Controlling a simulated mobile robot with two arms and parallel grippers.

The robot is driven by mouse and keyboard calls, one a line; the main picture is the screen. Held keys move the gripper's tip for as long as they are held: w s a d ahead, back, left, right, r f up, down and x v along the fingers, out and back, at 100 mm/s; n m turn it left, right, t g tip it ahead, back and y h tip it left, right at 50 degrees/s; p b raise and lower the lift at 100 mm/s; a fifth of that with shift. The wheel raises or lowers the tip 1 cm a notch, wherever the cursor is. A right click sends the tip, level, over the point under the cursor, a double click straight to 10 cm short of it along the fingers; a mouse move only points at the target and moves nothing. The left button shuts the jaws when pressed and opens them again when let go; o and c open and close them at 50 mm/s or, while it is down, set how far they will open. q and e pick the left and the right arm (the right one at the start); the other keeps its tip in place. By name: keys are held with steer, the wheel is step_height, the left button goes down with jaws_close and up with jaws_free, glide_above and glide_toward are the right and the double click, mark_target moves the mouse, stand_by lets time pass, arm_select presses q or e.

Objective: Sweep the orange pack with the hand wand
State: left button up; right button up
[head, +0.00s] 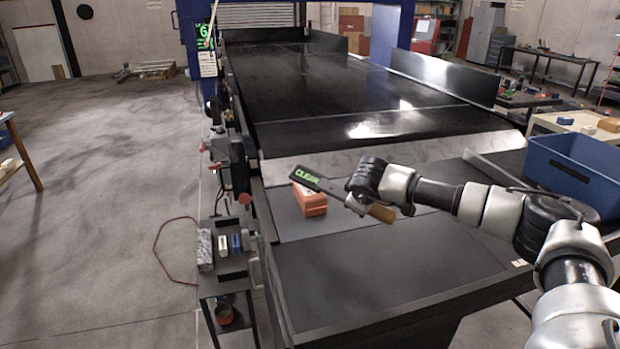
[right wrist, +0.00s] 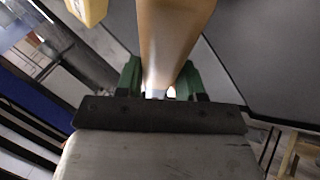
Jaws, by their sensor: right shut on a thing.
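The orange pack (head: 311,203) lies on the grey end section of the conveyor in the head view. The hand wand has a dark paddle (head: 325,186) with green "CLEAR" lettering and a tan handle (head: 381,213). My right gripper (head: 358,197) is shut on the wand, and its paddle reaches left over the pack's top. I cannot tell whether paddle and pack touch. In the right wrist view the tan handle (right wrist: 172,35) stands between the green fingers of my right gripper (right wrist: 160,82). My left gripper is not in view.
A blue bin (head: 575,170) stands at the right beside the conveyor. A small black stand (head: 225,280) with small items is at the left edge. The black belt (head: 340,90) behind is empty, and the near dark plate (head: 380,275) is clear.

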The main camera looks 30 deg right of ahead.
steer(key=shift+r, duration=0.1)
stand_by(0.4)
step_height(320, 180, up, 5)
steer(key=p, duration=0.4)
steer(key=shift+f, duration=0.2)
steer(key=shift+r, duration=0.7)
steer(key=shift+f, duration=0.1)
